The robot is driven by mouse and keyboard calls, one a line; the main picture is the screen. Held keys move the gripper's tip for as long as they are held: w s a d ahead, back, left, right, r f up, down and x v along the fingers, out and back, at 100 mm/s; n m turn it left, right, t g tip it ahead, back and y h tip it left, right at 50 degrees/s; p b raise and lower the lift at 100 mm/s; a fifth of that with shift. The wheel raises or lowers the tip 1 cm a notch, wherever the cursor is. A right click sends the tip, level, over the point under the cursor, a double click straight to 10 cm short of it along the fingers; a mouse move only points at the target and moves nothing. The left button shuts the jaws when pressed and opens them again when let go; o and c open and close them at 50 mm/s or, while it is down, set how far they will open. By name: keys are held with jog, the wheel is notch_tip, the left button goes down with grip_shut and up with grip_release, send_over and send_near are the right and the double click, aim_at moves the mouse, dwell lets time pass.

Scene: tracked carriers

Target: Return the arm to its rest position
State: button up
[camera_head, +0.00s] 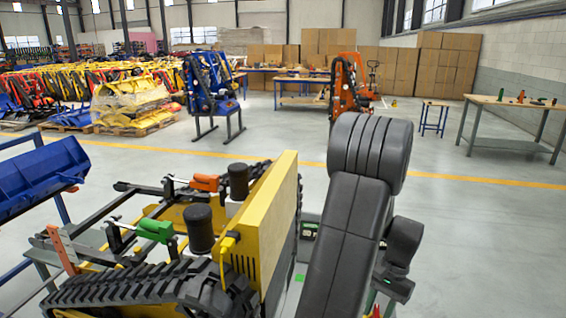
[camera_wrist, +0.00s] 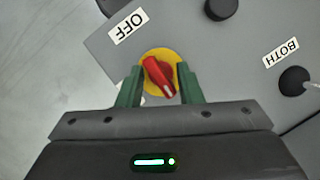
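In the wrist view my gripper (camera_wrist: 159,70) is open, with one green finger on each side of a red rotary knob (camera_wrist: 158,78). Gaps show between the fingers and the knob; I cannot tell how deep the fingertips reach around it. The knob sits on a yellow disc on a grey panel (camera_wrist: 205,50) with an "OFF" label (camera_wrist: 128,26) and a "BOTH" label (camera_wrist: 281,52). In the head view my dark arm (camera_head: 345,235) is bent and reaches down at the right of the yellow machine.
A yellow tracked carrier (camera_head: 262,235) with black tracks and orange and green levers stands close on the left of my arm. A blue bucket (camera_head: 40,180) is at the far left. A wooden workbench (camera_head: 515,102) stands at the back right. Open floor (camera_head: 490,230) lies to the right.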

jog(key=shift+m+t+y, duration=0.3)
jog(key=shift+m+t, duration=0.1)
jog(key=shift+m, duration=0.9)
